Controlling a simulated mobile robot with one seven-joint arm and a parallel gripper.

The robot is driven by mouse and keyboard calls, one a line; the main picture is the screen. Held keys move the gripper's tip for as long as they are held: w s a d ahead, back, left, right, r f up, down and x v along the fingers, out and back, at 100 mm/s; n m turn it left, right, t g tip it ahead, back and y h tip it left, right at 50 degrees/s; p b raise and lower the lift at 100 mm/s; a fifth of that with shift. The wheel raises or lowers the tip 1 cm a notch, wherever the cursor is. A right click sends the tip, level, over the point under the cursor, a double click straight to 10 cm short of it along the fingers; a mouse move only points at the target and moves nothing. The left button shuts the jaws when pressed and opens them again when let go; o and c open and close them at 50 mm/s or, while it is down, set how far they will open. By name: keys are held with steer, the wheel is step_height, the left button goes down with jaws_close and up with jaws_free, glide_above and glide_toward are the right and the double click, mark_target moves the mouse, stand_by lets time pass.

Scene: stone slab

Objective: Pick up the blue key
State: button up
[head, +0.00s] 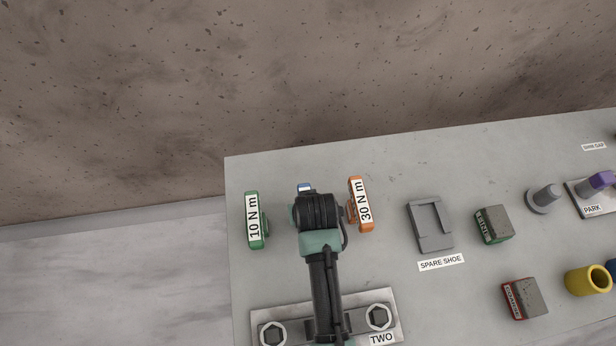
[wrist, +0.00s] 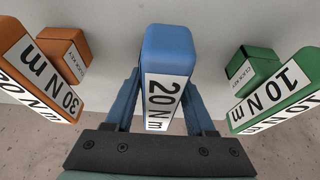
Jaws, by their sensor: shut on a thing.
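The blue key (wrist: 168,50), labelled 20 N m, stands between the fingers of my gripper (wrist: 160,100) in the wrist view. The gripper is shut on it. In the head view only a small blue and white end of the key (head: 304,187) shows; my arm hides the rest. My gripper itself is hidden there under the wrist. I cannot tell whether the key touches the slab.
A green 10 N m key (head: 254,220) stands left and an orange 30 N m key (head: 361,204) close right. A plate with two bolts (head: 270,335) lies in front. A grey spare shoe (head: 430,225) and several blocks (head: 494,224) are farther right on the slab (head: 245,285).

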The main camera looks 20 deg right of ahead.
jaws_close()
